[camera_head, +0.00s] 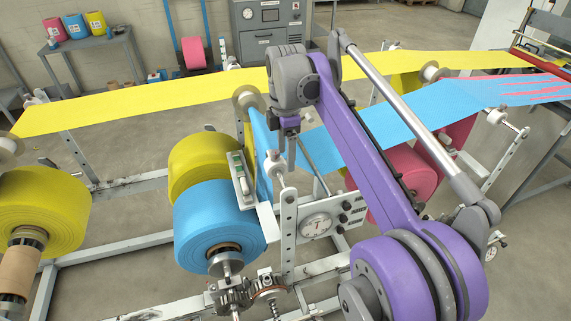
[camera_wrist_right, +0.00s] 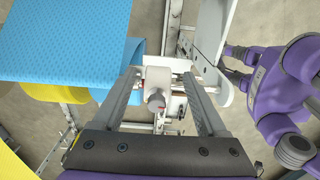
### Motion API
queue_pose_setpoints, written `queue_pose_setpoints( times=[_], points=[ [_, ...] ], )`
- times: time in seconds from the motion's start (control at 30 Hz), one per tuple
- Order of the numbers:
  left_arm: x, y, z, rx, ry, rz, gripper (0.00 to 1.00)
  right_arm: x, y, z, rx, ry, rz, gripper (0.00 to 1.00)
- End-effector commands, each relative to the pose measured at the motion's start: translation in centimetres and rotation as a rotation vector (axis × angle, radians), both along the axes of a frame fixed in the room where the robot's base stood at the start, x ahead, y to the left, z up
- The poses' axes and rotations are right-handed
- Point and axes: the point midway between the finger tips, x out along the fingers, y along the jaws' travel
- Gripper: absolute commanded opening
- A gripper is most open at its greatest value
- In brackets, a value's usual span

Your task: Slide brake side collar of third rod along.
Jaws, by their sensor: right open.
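My right gripper (camera_head: 283,158) points down beside the upright plate (camera_head: 288,235) of the blue film's stand. In the right wrist view the gripper (camera_wrist_right: 163,76) is open, with one finger on either side of a pale collar (camera_wrist_right: 157,82) with a grey round knob. The collar sits on a thin rod (camera_wrist_right: 180,77) running crosswise between the fingers. I cannot tell whether the fingers touch it. In the head view a small collar (camera_head: 279,168) shows just under the gripper, partly hidden. Which rod is the third cannot be told for certain. My left gripper is not in view.
Blue film (camera_head: 370,135) and yellow film (camera_head: 150,100) run over rollers close by. The blue roll (camera_head: 215,225) and a dial gauge (camera_head: 317,226) are below my gripper. My right arm hides part of the pink roll (camera_head: 405,170). A tool table (camera_head: 95,50) stands at the back left.

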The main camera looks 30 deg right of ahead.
Motion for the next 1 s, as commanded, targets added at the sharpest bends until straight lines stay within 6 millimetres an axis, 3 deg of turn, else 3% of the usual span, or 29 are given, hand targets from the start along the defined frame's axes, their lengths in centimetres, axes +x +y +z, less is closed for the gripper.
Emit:
queue_pose_setpoints(
  times=[0.23, 0.63, 1.0],
  points=[
    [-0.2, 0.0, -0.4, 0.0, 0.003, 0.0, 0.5, 0.0, 0.0, -3.3, 0.0, -0.001, 0.0, 0.75],
    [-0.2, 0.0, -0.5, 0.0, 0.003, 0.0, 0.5, 0.0, 0.0, -3.9, 0.0, -0.001, -0.001, 0.73],
    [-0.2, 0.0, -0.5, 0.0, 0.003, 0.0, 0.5, 0.0, 0.0, -3.9, 0.0, -0.001, -0.001, 0.07]
  ],
)
